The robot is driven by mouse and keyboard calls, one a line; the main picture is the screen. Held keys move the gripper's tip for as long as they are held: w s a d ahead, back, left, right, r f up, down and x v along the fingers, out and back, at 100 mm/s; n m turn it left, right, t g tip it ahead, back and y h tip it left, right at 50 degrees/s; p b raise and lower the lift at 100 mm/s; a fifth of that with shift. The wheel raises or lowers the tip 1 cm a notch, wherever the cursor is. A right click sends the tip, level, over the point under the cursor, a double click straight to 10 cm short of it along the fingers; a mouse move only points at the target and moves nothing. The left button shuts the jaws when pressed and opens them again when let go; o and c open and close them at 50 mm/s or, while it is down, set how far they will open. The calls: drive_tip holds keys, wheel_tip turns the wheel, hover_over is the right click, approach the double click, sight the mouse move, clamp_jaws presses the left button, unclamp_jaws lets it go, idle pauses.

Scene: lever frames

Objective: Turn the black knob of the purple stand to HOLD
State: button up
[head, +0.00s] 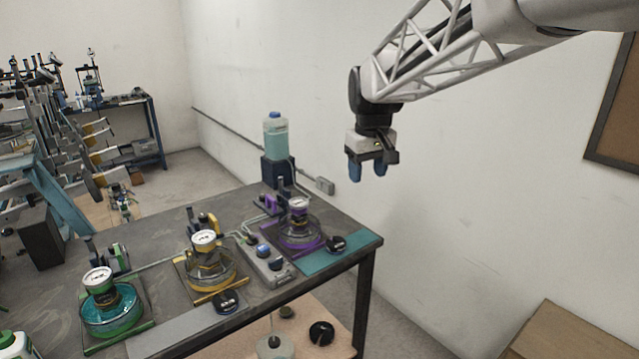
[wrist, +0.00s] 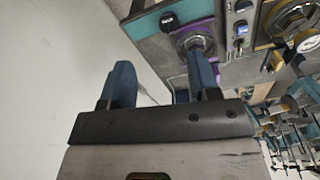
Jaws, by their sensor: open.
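The purple stand (head: 320,247) is at the right end of the bench, with a round glass vessel and a gauge on it. Its black knob (head: 336,243) sits at the stand's front right corner, on a teal strip. The knob's markings are too small to read. My gripper (head: 368,168) is open and empty, up in the air above and to the right of the stand, well apart from the knob. In the wrist view the black knob (wrist: 168,20) shows near the top, beyond my fingers (wrist: 160,80). One finger partly covers the purple stand (wrist: 209,52) there.
A yellow stand (head: 187,283) and a green stand (head: 93,347), with similar vessels, are to the left. A grey control box (head: 268,266) sits between the yellow and purple stands. A bottle of teal liquid (head: 275,142) stands behind. The air around my gripper is clear; a wall is behind.

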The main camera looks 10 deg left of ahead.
drive_tip(key=w+a+f+n, duration=0.3)
drive_tip(key=w+a+f, duration=0.1)
drive_tip(key=w+a, duration=0.95)
drive_tip(key=n+g, duration=0.1)
drive_tip(key=n, duration=0.2)
hover_over(263, 195)
wheel_tip(263, 195, down, 9)
drive_tip(key=shift+s+d+r, duration=0.1)
drive_tip(key=shift+d, duration=0.05)
drive_tip(key=shift+a+f, duration=0.2)
drive_tip(key=shift+a, duration=0.05)
drive_tip(key=shift+f, duration=0.15)
drive_tip(key=shift+f, duration=3.75)
drive_tip(key=shift+c, duration=0.3)
